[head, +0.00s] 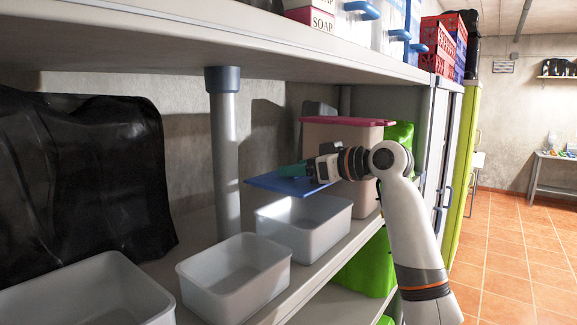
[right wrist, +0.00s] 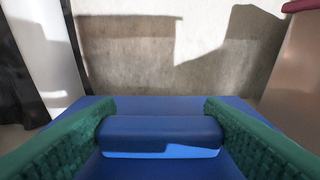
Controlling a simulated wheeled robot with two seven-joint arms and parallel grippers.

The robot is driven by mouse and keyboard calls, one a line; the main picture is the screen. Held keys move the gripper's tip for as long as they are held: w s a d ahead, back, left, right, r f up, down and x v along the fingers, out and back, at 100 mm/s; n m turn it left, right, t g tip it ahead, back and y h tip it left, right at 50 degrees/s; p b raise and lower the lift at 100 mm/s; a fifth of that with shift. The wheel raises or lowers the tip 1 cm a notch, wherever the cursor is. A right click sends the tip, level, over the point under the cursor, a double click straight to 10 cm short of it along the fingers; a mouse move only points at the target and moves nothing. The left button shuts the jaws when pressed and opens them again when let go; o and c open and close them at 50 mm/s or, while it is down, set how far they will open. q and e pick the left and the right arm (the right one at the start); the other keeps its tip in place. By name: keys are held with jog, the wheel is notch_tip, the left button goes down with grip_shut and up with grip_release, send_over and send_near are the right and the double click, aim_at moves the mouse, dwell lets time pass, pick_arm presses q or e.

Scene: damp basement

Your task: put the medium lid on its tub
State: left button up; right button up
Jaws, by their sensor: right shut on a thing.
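My right gripper (head: 292,171) is shut on the raised handle of a flat blue lid (head: 277,184). In the right wrist view the green finger pads (right wrist: 160,135) press on both ends of the handle, and the lid (right wrist: 160,105) spreads out beneath them. The lid is roughly level, above the back-left part of an open white tub (head: 318,242), and looks apart from its rim. Two more open white tubs stand nearer, one in the middle (head: 240,290) and one at the lower left (head: 140,295). My left gripper is out of view.
The tubs stand in a row on a grey shelf (head: 335,252) with another shelf board (head: 200,40) overhead. A grey post (head: 226,150) rises behind the tubs. A beige bin with a dark red lid (head: 345,123) stands just beyond the farthest tub. A black bag (head: 85,180) is at left.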

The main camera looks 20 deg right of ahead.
aim_at(307, 183)
jog(key=shift+s+d+r, duration=0.1)
jog(key=shift+s+d, duration=0.05)
jog(key=shift+v, duration=1)
jog(key=f, duration=0.1)
jog(key=f+b, duration=0.1)
jog(key=shift+w+a+f, duration=0.3)
jog(key=shift+w+f, duration=0.1)
jog(key=shift+s+d+f+b, duration=0.1)
jog(key=shift+s+f+b, duration=0.05)
jog(key=shift+f+b, duration=0.35)
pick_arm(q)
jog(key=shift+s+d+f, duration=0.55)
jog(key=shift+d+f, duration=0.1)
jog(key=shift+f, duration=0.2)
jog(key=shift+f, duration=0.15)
pick_arm(e)
jog(key=shift+f, duration=0.25)
